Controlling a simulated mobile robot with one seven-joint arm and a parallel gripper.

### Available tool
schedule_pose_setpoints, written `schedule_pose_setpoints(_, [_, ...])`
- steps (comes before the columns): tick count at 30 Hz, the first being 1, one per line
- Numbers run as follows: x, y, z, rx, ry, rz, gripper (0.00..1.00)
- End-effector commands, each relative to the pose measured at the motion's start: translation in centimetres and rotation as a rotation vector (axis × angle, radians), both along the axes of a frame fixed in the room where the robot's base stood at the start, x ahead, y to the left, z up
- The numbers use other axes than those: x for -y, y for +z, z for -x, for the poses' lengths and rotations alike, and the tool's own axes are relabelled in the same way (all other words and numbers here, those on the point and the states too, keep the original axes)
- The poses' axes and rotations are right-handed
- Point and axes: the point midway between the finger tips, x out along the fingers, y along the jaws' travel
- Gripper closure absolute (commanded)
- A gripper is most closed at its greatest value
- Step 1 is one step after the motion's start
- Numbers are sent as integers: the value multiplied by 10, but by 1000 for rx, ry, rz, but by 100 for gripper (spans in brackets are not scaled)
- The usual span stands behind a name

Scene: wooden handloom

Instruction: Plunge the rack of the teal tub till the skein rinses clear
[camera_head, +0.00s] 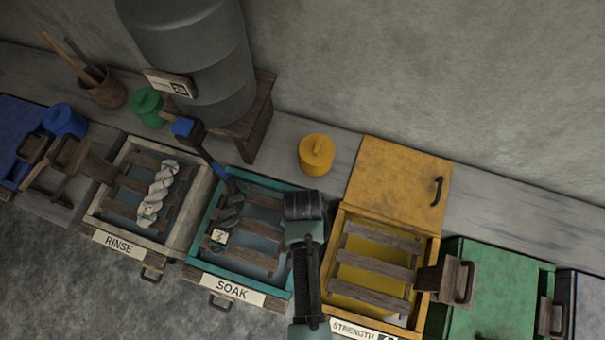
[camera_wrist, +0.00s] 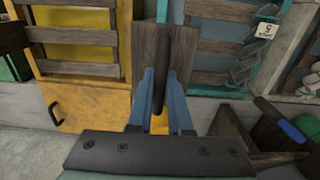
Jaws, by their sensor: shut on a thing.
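The teal tub (camera_head: 205,222), labelled SOAK, stands in the middle of the row with bluish liquid in it. Its wooden slatted rack (camera_head: 247,251) lies in the tub, and a dark grey twisted skein (camera_head: 231,214) with a small tag lies across the slats at the left. The skein also shows in the wrist view (camera_wrist: 245,68). My gripper (camera_wrist: 160,82) is shut on the dark rack handle (camera_wrist: 161,48), which is fixed to a wooden block beside the tub's slats. In the head view my wrist hides the handle and fingertips.
The RINSE tub (camera_head: 104,219) with a pale skein stands left. The yellow tub (camera_head: 333,262), its lid (camera_head: 400,186) raised, stands close on the right. A grey barrel (camera_head: 215,55) stands behind, with a dark, blue-banded pipe (camera_head: 208,158) reaching towards the teal tub.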

Motion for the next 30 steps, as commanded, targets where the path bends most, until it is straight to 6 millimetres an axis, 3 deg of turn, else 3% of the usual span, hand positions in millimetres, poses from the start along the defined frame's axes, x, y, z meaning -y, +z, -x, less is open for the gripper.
schedule_pose_setpoints(3, [0,-18,1,-2,0,0,100])
schedule_pose_setpoints(30, [0,-109,1,-3,0,1,100])
